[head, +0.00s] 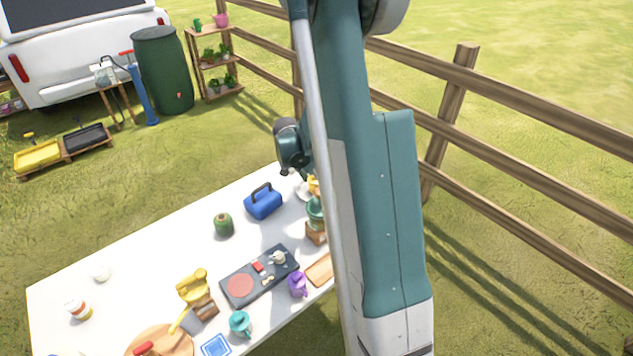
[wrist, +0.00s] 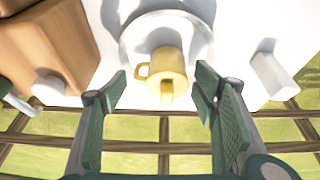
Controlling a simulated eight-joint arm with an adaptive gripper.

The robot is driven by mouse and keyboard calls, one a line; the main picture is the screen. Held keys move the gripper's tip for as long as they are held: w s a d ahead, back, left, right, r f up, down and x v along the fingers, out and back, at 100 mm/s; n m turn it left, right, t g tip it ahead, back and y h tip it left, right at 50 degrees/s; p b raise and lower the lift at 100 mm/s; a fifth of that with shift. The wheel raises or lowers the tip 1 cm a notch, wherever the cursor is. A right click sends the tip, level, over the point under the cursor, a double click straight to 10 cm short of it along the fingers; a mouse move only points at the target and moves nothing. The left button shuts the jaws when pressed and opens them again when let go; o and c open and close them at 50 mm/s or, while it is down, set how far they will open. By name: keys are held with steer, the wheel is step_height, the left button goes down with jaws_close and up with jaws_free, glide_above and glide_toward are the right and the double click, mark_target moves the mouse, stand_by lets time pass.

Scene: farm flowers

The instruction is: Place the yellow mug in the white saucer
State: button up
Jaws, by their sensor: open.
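The yellow mug (wrist: 165,70) sits over the near part of the white saucer (wrist: 138,30) in the wrist view, with its handle to the left. Whether it rests fully in the saucer is unclear. My gripper (wrist: 163,84) is open, one finger on each side of the mug, with visible gaps and no clear contact. In the head view, a bit of the yellow mug (head: 314,184) and the white saucer (head: 303,193) show at the table's far end, partly hidden by my arm, and the fingertips are hard to make out.
A brown wooden block-like object (wrist: 50,40) stands left of the saucer, and a small white block (wrist: 272,75) lies to its right. The head view shows a teal-and-wood grinder (head: 316,233), a blue toolbox (head: 263,202) and a green round pot (head: 223,224) nearby. A wooden fence (head: 500,75) runs behind.

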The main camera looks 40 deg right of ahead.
steer(key=p+v, duration=0.1)
steer(key=v, duration=1.1)
steer(key=shift+r, duration=0.1)
stand_by(0.5)
steer(key=s+a+r+n+t+y, duration=0.1)
steer(key=s+a+r+n+t, duration=0.1)
steer(key=s+a+r+n, duration=0.45)
steer(key=s+a+r+n+t+y, duration=0.1)
steer(key=s+a+r+n+t, duration=0.15)
steer(key=a+r, duration=0.75)
steer(key=s+a+r+n+t+y, duration=0.1)
steer(key=s+a+n+t+y, duration=0.1)
steer(key=s+a+n, duration=0.7)
steer(key=shift+s+a+t+y, duration=0.3)
steer(key=shift+s+a+t, duration=0.15)
steer(key=shift+s+a, duration=2.9)
steer(key=shift+w, duration=0.1)
